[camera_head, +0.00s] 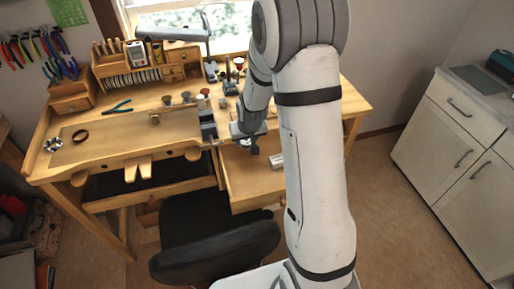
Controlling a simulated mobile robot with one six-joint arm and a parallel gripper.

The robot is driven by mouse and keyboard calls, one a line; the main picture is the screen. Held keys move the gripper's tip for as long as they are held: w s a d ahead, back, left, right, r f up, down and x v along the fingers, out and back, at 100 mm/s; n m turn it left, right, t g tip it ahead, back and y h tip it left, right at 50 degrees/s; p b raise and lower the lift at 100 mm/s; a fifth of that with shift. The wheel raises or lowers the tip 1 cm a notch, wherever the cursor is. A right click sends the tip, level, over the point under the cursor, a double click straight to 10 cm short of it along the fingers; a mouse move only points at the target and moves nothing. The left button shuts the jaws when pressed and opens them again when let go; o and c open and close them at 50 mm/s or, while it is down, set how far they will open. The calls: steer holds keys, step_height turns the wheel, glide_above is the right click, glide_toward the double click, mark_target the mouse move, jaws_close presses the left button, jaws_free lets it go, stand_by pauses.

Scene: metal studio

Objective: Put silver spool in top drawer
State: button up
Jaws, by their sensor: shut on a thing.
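My gripper (251,141) is at the bench's right part, over the open top drawer (241,185). It is shut on a small grey thing, which I take to be the silver spool (254,149). The spool is mostly hidden by the fingers and too small to show its shape clearly. It appears to be over the drawer's inside, towards the back. The drawer is pulled out under the bench top, with bare wood showing at its front. My own arm covers the drawer's right side.
A pale silver block (276,160) lies in the drawer by my arm. A vise-like metal tool (208,127) stands on the bench edge left of my gripper. A black chair (215,245) stands before the bench. White cabinets (455,135) stand at right, with open floor between.

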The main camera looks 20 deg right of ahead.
mark_target(245, 146)
steer(key=shift+a+r, duration=0.1)
steer(key=f+b, duration=0.1)
steer(key=b, duration=0.2)
steer(key=shift+a+f, duration=0.15)
steer(key=shift+f, duration=0.05)
steer(key=shift+s+a+f+m+b, duration=0.15)
steer(key=shift+f+m+b, duration=0.15)
steer(key=shift+b, duration=0.95)
steer(key=s+f+b, duration=0.1)
steer(key=b, duration=0.4)
steer(key=shift+a+m, duration=0.1)
steer(key=shift+m, duration=0.3)
steer(key=f+b, duration=0.2)
steer(key=f, duration=0.1)
steer(key=s+f+m+h+b, duration=0.1)
steer(key=f+b, duration=0.2)
steer(key=s+f+m+b, duration=0.1)
steer(key=f+b, duration=0.2)
steer(key=f, duration=0.1)
steer(key=shift+s+d, duration=0.15)
steer(key=shift+d, duration=0.15)
